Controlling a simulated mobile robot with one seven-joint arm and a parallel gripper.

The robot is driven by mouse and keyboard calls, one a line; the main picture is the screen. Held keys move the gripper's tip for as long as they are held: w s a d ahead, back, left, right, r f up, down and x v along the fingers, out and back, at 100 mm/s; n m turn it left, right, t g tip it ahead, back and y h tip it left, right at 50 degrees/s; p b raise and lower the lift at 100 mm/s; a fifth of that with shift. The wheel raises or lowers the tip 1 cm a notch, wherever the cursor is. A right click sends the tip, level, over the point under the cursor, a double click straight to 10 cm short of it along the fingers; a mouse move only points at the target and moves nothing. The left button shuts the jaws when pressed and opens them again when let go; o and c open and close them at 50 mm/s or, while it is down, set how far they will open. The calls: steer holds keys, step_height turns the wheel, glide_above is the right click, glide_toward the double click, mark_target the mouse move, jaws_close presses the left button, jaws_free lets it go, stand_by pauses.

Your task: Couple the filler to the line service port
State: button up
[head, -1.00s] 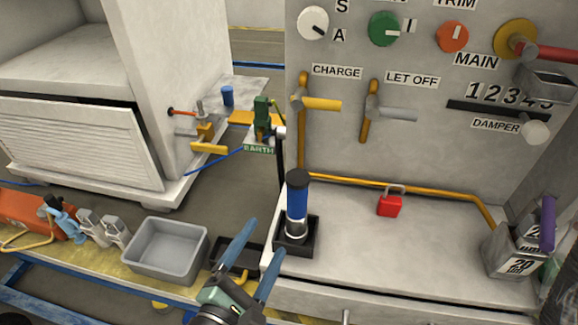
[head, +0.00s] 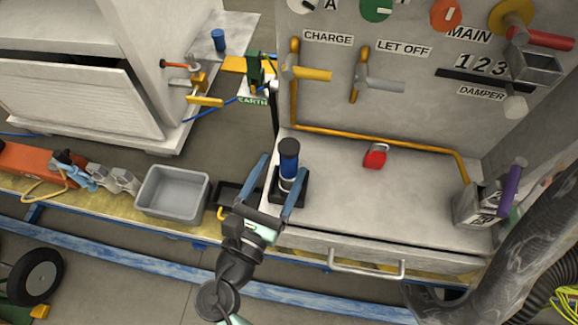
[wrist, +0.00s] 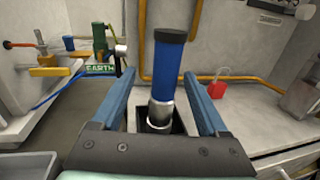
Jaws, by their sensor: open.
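The filler appears to be the blue cylinder (head: 289,167) with a black top and a metal lower part. It stands upright in a black square holder (head: 300,196) on the grey ledge. In the wrist view the filler (wrist: 167,75) rises between the two blue fingers. My gripper (head: 281,176) is open around it, one finger on each side, with visible gaps in the wrist view (wrist: 160,82). The service port is probably the brass fitting (head: 198,79) with a yellow handle on the white cabinet's side, at the left; I cannot tell for sure.
A green clamp (head: 256,72) on a post stands behind the filler by the EARTH label. A grey tray (head: 172,192) is at the left. The panel carries CHARGE and LET OFF handles.

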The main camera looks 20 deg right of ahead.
mark_target(295, 146)
steer(key=shift+s+d+r+x, duration=0.1)
steer(key=shift+x, duration=0.95)
steer(key=shift+s+d+r+x, duration=0.1)
steer(key=shift+r+x, duration=0.05)
steer(key=shift+x, duration=0.85)
steer(key=shift+s+d+r+x, duration=0.1)
steer(key=shift+x, duration=0.95)
steer(key=shift+a, duration=0.1)
jaws_close()
